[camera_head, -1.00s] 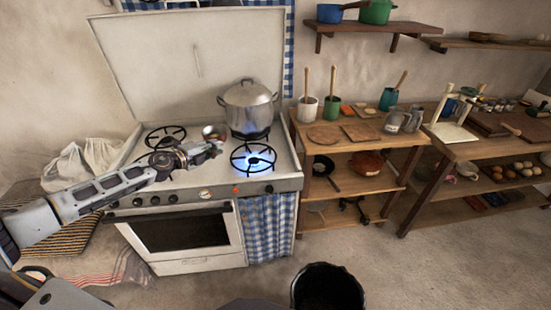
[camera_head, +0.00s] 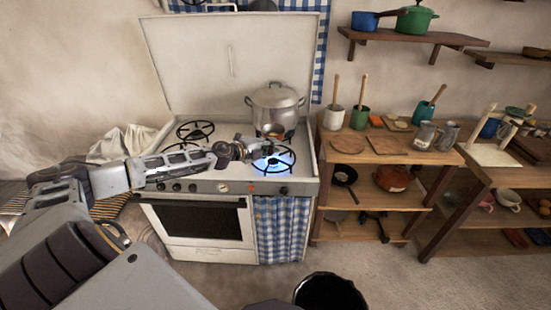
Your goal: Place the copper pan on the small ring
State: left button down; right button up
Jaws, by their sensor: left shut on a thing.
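My left gripper (camera_head: 255,147) reaches in from the left over the stove, shut on the copper pan (camera_head: 271,131). The pan is small and shows just beyond the fingertips, in front of the big steel pot (camera_head: 277,105). It looks held above the hob, near the back edge of the lit front right ring (camera_head: 273,161), which has a blue flame. The arm and gripper hide part of the pan, its handle and the front left ring. The back left ring (camera_head: 195,131) is bare. I cannot tell from size which ring is the small one. My right gripper is out of view.
The steel pot stands on the back right ring, close to the pan. The stove's raised lid (camera_head: 230,60) is behind. Wooden shelves (camera_head: 390,150) with crocks and jugs stand to the right. A black bin (camera_head: 328,292) is on the floor in front.

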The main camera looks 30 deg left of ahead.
pick_arm(q)
jog(key=shift+a, duration=0.1)
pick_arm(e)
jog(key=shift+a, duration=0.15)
pick_arm(q)
notch_tip(320, 180, down, 6)
jog(key=shift+r+b, duration=0.15)
jog(key=shift+b, duration=0.45)
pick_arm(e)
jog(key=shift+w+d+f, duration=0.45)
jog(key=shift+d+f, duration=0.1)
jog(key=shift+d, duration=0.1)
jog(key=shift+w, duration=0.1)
